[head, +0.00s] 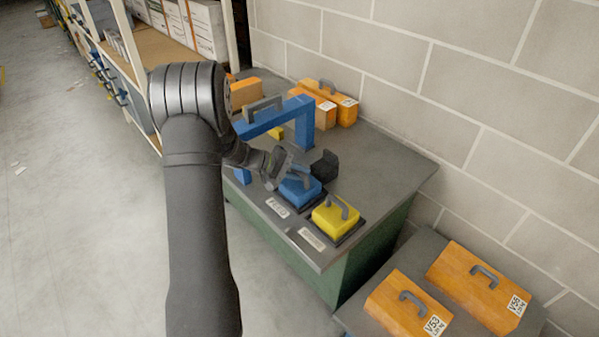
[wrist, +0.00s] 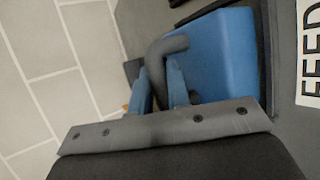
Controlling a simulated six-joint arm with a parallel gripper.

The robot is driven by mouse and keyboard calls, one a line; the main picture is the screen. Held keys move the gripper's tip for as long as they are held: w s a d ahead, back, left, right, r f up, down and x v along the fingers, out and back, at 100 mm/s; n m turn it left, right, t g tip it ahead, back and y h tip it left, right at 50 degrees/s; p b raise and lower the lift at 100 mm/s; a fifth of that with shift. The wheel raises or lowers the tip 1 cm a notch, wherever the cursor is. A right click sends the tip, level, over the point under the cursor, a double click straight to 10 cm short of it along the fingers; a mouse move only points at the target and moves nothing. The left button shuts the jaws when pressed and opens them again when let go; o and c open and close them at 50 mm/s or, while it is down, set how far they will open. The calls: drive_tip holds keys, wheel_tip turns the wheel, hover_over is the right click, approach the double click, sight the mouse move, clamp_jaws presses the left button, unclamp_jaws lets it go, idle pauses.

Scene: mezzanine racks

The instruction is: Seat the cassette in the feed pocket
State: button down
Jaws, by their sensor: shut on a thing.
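The blue cassette (head: 302,193) sits at the pocket beside the FEED label (head: 277,207) on the grey bench top. Its grey curved handle shows in the wrist view (wrist: 168,47), with the blue body (wrist: 228,52) behind it. My gripper (head: 288,177) is shut on this handle, its blue fingers (wrist: 160,82) on either side of it. A dark pocket rim (wrist: 265,45) borders the cassette along the label side. The cassette hides the pocket floor, so I cannot tell whether it rests fully down. The FEED label also shows in the wrist view (wrist: 309,55).
A yellow cassette (head: 334,218) occupies the neighbouring labelled pocket. A dark block (head: 325,165) stands just behind the blue cassette. A blue arch (head: 303,120) and orange cases (head: 342,108) stand farther back. More orange cases (head: 410,303) lie on a lower table. The block wall (head: 430,75) bounds the right.

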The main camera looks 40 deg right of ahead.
drive_tip(key=c, duration=1.3)
unclamp_jaws()
drive_tip(key=v, duration=1.7)
drive_tip(key=shift+r, duration=0.2)
drive_tip(key=shift+a, duration=0.1)
drive_tip(key=x, duration=1.6)
drive_tip(key=shift+f, duration=0.25)
drive_tip(key=shift+s+d+f, duration=0.15)
drive_tip(key=shift+s+d, duration=0.05)
drive_tip(key=shift+d, duration=0.35)
